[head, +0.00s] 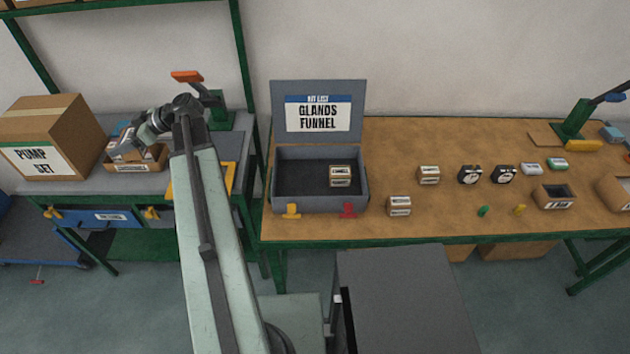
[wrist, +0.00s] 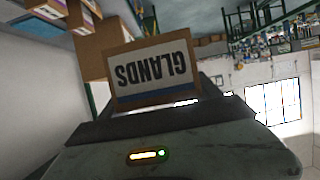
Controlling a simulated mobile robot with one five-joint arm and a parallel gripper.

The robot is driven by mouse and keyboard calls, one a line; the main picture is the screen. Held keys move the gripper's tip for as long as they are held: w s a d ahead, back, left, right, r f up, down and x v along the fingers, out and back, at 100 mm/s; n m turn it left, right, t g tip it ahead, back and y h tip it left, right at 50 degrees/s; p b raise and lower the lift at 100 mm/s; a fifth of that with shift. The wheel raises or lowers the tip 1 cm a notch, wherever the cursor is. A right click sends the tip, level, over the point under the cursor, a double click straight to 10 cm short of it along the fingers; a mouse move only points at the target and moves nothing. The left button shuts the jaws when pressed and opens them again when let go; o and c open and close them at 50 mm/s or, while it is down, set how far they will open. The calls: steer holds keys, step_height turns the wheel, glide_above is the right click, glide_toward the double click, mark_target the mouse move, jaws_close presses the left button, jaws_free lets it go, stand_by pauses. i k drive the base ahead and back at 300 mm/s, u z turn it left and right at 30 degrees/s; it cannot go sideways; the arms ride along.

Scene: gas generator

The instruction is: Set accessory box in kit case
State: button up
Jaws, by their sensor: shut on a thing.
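The kit case (head: 282,203) is grey and open on the brown bench, its lid upright with a label reading "GLANDS FUNNEL". A small box (head: 340,176) sits inside it, right of centre; the left part of the case is empty. My gripper (head: 126,150) is over the grey bench at left, by an open cardboard bin. In the wrist view it is shut on a brown cardboard box (wrist: 152,75) whose white and blue label reads "GLANDS", upside down. In the head view this held box is hard to tell from the bin and wrist.
A big "PUMP SET" carton (head: 50,135) stands left of the cardboard bin (head: 155,162). Small boxes (head: 428,175) (head: 399,205), two black gauges (head: 470,175) (head: 504,175) and a small open bin (head: 555,197) lie right of the case. A green shelf post (head: 240,55) rises between the benches.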

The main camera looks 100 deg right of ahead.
mark_target(297, 182)
steer(key=u, duration=0.05)
steer(key=k, duration=0.85)
steer(key=z, duration=0.7)
